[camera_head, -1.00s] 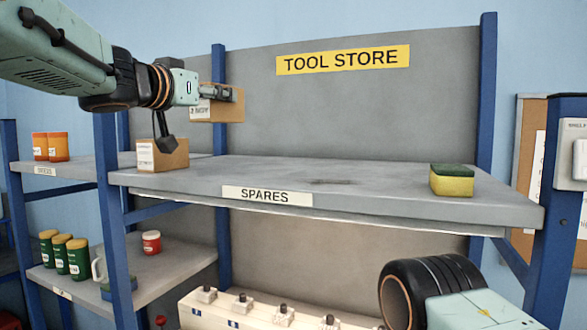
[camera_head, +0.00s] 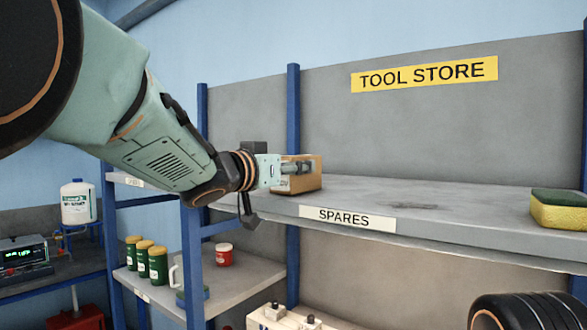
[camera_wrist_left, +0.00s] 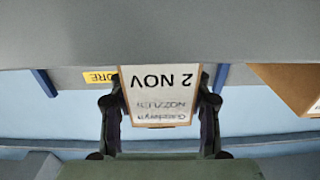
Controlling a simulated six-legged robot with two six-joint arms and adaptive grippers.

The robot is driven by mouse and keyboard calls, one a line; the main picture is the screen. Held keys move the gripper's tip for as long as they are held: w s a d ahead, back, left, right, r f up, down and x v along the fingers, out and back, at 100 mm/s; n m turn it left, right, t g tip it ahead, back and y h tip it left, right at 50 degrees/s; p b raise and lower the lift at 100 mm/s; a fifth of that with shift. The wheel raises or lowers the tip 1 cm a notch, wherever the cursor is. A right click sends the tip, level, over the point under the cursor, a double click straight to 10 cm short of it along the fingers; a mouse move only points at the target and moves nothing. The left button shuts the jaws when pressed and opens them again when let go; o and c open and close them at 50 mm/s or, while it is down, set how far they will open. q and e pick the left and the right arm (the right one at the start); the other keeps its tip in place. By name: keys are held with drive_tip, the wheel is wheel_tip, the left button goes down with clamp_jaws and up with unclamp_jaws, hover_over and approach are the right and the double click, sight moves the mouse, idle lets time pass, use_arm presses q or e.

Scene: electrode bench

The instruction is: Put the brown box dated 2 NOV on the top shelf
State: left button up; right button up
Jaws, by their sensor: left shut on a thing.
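My left gripper (camera_head: 298,168) is shut on the brown box dated 2 NOV (camera_head: 310,182). In the left wrist view the box's white label (camera_wrist_left: 160,80) reads 2 NOV upside down, with a finger on each side. In the head view the box is upright at the left part of the top shelf (camera_head: 420,197), which bears the SPARES sign. Its bottom is at or just above the surface; I cannot tell if it touches. My right gripper is not in view.
Another brown box (camera_wrist_left: 290,82) shows in the left wrist view; my arm hides it in the head view. A yellow-green sponge (camera_head: 560,210) sits at the shelf's right. The surface between is clear. Green jars (camera_head: 145,258) and a red tin (camera_head: 224,255) stand on the lower shelf.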

use_arm(q)
drive_tip(key=shift+d+f, duration=0.1)
drive_tip(key=shift+d, duration=0.1)
drive_tip(key=shift+s+d, duration=0.15)
drive_tip(key=shift+d, duration=0.05)
drive_tip(key=shift+s+a, duration=0.1)
drive_tip(key=shift+a, duration=0.15)
drive_tip(key=o, duration=1.2)
drive_tip(key=shift+a+f, duration=0.15)
drive_tip(key=shift+o, duration=1.2)
drive_tip(key=shift+w, duration=0.2)
drive_tip(key=shift+s+d, duration=0.1)
drive_tip(key=shift+d, duration=0.25)
drive_tip(key=shift+a+r, duration=0.25)
drive_tip(key=shift+a+f, duration=0.1)
drive_tip(key=shift+f, duration=0.05)
